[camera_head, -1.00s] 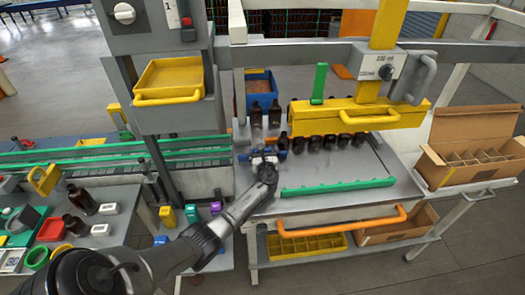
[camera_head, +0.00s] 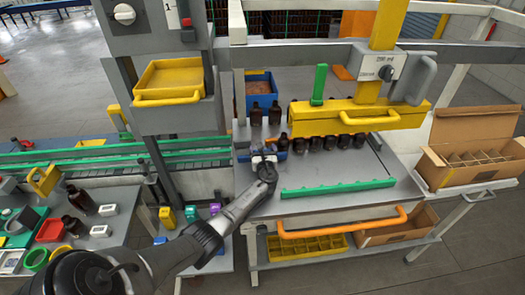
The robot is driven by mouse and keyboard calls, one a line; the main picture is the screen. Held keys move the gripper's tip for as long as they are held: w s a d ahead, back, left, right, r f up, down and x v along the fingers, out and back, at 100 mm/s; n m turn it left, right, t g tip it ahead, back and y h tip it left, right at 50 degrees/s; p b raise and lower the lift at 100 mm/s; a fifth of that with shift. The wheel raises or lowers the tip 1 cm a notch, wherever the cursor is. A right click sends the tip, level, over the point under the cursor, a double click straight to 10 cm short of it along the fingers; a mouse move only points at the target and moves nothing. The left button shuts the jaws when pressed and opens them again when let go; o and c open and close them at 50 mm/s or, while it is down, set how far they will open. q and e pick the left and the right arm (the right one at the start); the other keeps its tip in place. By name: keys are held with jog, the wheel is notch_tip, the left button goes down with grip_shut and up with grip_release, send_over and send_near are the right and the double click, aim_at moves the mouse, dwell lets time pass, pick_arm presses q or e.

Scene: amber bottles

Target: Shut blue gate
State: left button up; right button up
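A small blue piece (camera_head: 282,155), which looks like the blue gate, lies across the left end of the grey worktable at the front of the bottle row. My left gripper (camera_head: 264,152) is at this blue piece and hides its middle. I cannot tell whether the fingers touch it, or whether they are open or shut; they are too small and partly hidden by the wrist. My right gripper is not in view.
Amber bottles (camera_head: 315,143) stand in a row under the yellow bar (camera_head: 345,121). Two more (camera_head: 274,114) stand behind, near a blue bin (camera_head: 261,84). A green rail (camera_head: 338,188) lies along the table front, above an orange handle (camera_head: 340,224). Bare table lies between.

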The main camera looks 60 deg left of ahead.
pick_arm(q)
jog(key=shift+c, duration=1.2)
